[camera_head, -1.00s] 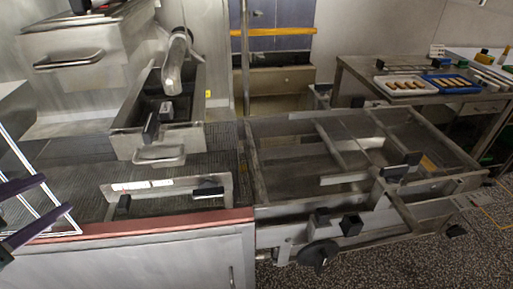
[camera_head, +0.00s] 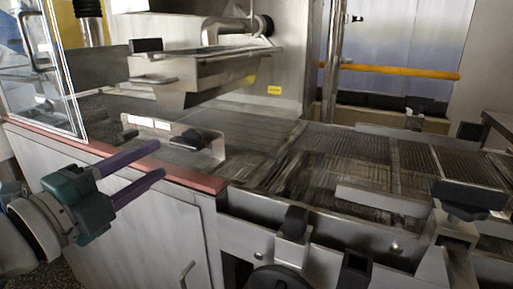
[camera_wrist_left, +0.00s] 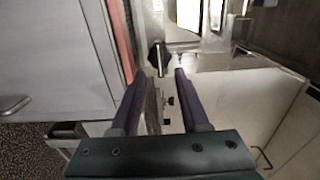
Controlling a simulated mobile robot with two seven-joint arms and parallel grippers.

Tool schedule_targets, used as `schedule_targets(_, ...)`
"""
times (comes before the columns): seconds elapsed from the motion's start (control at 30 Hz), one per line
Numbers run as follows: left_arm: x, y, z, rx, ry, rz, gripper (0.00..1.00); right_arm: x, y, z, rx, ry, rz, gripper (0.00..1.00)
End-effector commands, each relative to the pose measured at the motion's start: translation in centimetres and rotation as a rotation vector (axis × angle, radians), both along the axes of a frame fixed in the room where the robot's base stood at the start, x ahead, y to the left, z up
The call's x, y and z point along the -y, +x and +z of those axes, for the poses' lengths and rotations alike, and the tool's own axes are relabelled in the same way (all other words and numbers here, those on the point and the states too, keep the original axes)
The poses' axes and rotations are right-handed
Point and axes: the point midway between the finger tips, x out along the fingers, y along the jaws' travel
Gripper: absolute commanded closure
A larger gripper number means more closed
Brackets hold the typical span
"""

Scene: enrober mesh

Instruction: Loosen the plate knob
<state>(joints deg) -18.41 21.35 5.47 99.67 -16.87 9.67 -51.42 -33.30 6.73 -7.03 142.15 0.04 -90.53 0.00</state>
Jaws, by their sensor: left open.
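A low steel plate (camera_head: 213,146) stands on the mesh belt just behind the red edge. It carries a black knob (camera_head: 188,140) near its right end and a smaller black knob (camera_head: 130,134) at its left end. My left gripper (camera_head: 160,161) has teal housing and purple fingers, which are open and empty. It reaches over the red edge, in front of the plate, apart from the knobs in the picture. In the left wrist view, a dark knob (camera_wrist_left: 160,54) shows just beyond the open fingers (camera_wrist_left: 160,72); I cannot tell which knob it is. My right gripper is not in view.
A steel trough (camera_head: 195,75) with a black handle overhangs the belt. A clear panel (camera_head: 45,65) stands at the left. Steel rails with black knobs, including a front one (camera_head: 296,221), lie at the right. A cabinet front (camera_head: 150,235) is below the red edge.

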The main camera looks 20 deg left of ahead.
Motion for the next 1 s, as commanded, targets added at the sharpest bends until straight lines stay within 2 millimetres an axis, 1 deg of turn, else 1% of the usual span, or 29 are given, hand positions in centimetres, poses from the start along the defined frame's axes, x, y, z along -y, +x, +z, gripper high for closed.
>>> schedule_targets(0.03,0.0,1.1,0.1,0.003,0.001,0.0,0.55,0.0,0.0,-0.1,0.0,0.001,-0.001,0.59)
schedule_targets(0.1,0.1,2.4,0.1,0.003,0.001,0.001,0.55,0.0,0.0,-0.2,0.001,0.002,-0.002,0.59)
schedule_targets(0.3,0.4,5.1,0.0,0.0,0.0,0.001,0.55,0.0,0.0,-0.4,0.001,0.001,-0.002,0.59)
schedule_targets(0.5,0.5,6.1,0.0,-0.002,-0.001,0.001,0.55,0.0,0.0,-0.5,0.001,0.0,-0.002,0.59)
schedule_targets(0.73,0.5,6.2,0.0,-0.002,-0.001,0.001,0.55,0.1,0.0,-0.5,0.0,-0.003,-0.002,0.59)
schedule_targets(0.77,0.5,6.2,0.0,-0.002,-0.001,0.001,0.57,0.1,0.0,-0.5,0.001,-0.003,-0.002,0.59)
schedule_targets(1.0,0.5,6.1,0.0,-0.002,-0.001,0.001,0.84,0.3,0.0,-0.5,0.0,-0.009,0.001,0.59)
